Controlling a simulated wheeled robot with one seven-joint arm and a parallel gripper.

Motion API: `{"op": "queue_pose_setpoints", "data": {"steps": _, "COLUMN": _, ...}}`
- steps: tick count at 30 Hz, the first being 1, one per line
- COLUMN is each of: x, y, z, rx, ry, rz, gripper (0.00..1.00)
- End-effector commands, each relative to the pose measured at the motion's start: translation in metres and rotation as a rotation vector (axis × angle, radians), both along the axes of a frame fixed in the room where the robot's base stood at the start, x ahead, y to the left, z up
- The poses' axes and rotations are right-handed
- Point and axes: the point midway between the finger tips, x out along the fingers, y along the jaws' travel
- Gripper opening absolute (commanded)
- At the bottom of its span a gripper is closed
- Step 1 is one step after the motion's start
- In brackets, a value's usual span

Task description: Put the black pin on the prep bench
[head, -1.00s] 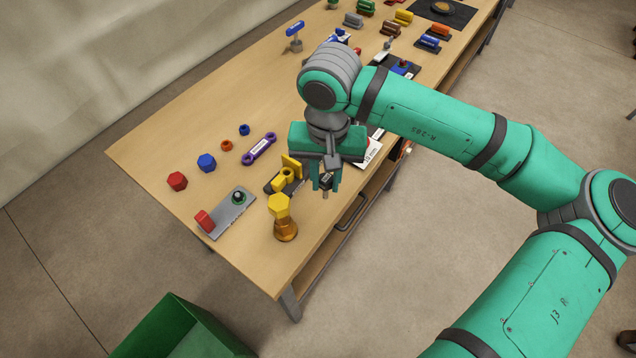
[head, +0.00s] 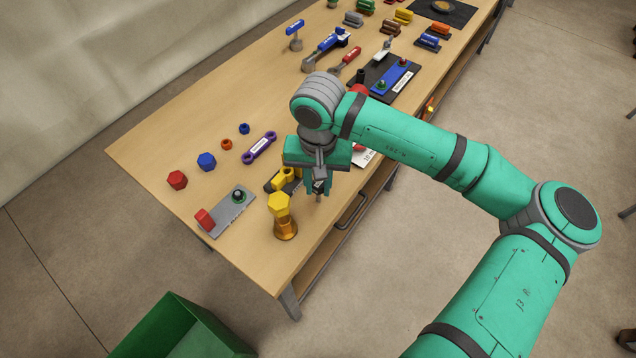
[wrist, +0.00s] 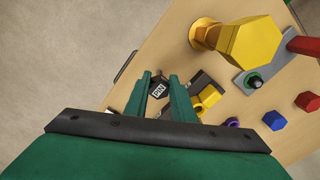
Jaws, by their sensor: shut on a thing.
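My gripper (head: 318,186) is shut on the black pin (head: 319,187), near the front edge of the wooden bench (head: 150,150). The pin's black head, labelled PIN, shows between my fingers (wrist: 159,77) in the wrist view (wrist: 158,90). Its short grey shank points down in the head view. The pin appears above the bench top, to the right of the yellow hexagonal piece. I cannot tell how large the gap below it is. My fingers cover part of the pin.
A yellow hexagonal-headed piece on an amber base (head: 285,228) stands close by. A grey plate (head: 228,212) with a red block lies left. A green bin (head: 175,330) stands on the floor.

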Motion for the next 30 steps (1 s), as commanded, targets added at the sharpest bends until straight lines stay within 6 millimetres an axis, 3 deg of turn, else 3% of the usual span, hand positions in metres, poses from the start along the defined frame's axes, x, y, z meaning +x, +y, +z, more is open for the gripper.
{"op": "queue_pose_setpoints", "data": {"steps": 3, "x": 0.000, "y": 0.000, "z": -0.003, "rx": 0.000, "ry": 0.000, "rz": -0.001, "gripper": 0.01}}
{"op": "queue_pose_setpoints", "data": {"steps": 4, "x": 0.000, "y": 0.000, "z": -0.003, "rx": 0.000, "ry": 0.000, "rz": -0.001, "gripper": 0.30}}
{"op": "queue_pose_setpoints", "data": {"steps": 6, "x": 0.000, "y": 0.000, "z": -0.003, "rx": 0.000, "ry": 0.000, "rz": -0.001, "gripper": 0.41}}
{"op": "queue_pose_setpoints", "data": {"steps": 15, "x": 0.000, "y": -0.001, "z": -0.001, "rx": 0.000, "ry": 0.000, "rz": -0.001, "gripper": 0.41}}
{"op": "queue_pose_setpoints", "data": {"steps": 19, "x": 0.000, "y": -0.001, "z": 0.008, "rx": 0.000, "ry": -0.001, "rz": -0.001, "gripper": 0.41}}
{"op": "queue_pose_setpoints", "data": {"steps": 30, "x": 0.000, "y": -0.001, "z": 0.078, "rx": -0.002, "ry": -0.003, "rz": 0.001, "gripper": 0.41}}
